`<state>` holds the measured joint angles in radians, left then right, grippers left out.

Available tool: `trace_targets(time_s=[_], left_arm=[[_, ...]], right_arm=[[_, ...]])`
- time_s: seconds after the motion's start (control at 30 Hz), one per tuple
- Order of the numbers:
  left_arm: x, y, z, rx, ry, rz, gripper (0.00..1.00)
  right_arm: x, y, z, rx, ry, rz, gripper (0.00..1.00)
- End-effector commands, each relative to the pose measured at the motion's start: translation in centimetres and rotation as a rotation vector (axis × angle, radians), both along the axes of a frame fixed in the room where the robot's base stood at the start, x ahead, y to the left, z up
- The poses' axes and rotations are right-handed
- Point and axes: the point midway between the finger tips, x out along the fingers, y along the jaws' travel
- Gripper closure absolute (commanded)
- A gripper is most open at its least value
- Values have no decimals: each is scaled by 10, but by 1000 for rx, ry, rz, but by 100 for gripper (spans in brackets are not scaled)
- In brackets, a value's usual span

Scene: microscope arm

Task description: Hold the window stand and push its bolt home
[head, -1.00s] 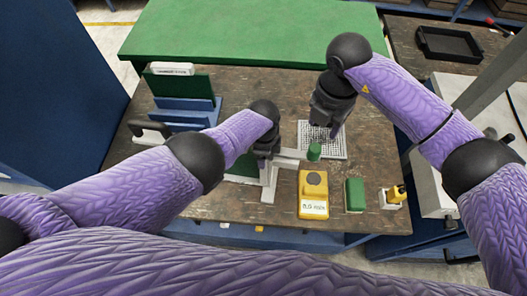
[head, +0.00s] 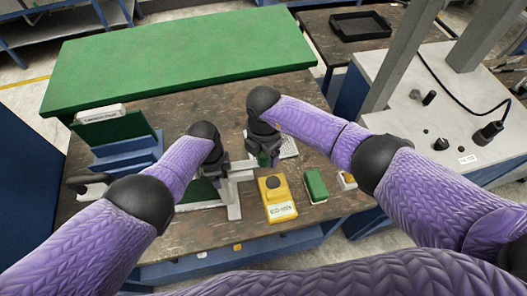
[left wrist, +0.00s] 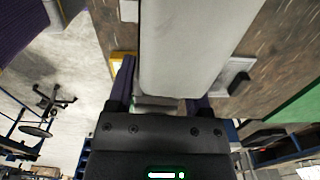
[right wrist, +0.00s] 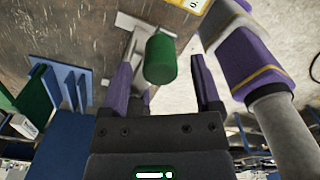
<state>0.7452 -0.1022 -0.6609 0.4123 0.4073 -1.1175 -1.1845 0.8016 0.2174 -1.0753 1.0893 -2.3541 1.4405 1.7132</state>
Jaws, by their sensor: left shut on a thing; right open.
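The pale grey window stand (head: 234,203) stands on the brown workbench. My left gripper (head: 216,168) is shut on its post, which fills the space between the fingers in the left wrist view (left wrist: 185,50). The stand's bolt has a green cylindrical head (right wrist: 160,60), seen between the finger lines of my right gripper (right wrist: 160,75). The right gripper is open, with a gap on both sides of the green head. In the head view my right gripper (head: 265,155) is just right of the stand's arm and hides most of the bolt.
A yellow box with a dark round top (head: 277,200) and a green block (head: 315,186) stand right of the stand. A white grid mat (head: 288,146) lies behind my right gripper. Blue and green upright panels (head: 125,150) stand at the left.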

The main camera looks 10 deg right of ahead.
Motion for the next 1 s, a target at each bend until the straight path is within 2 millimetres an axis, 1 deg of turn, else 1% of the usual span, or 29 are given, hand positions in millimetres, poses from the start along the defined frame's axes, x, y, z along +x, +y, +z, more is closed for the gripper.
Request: trace_targets(time_s=[0.1,0.33,0.37,0.4,0.57,0.6,0.67,0.7,0.73,1.0], left_arm=[[0,0,0,1,0,0,100],[0,0,0,1,0,0,100],[0,0,0,1,0,0,100],[0,0,0,1,0,0,100],[0,0,0,1,0,0,100],[0,0,0,1,0,0,100],[0,0,0,1,0,0,100],[0,0,0,1,0,0,100],[0,0,0,1,0,0,100],[0,0,0,1,0,0,100]], right_arm=[[0,0,-9,0,0,0,19],[0,0,-10,0,-1,2,19],[0,0,-10,0,-1,2,23],[0,0,-10,0,-1,2,31],[0,0,-9,0,-1,1,65],[0,0,-9,0,-1,1,74],[0,0,-9,0,-1,1,86],[0,0,-9,0,-1,1,95],[0,0,-9,0,-1,1,100],[0,0,-9,0,-1,1,100]])
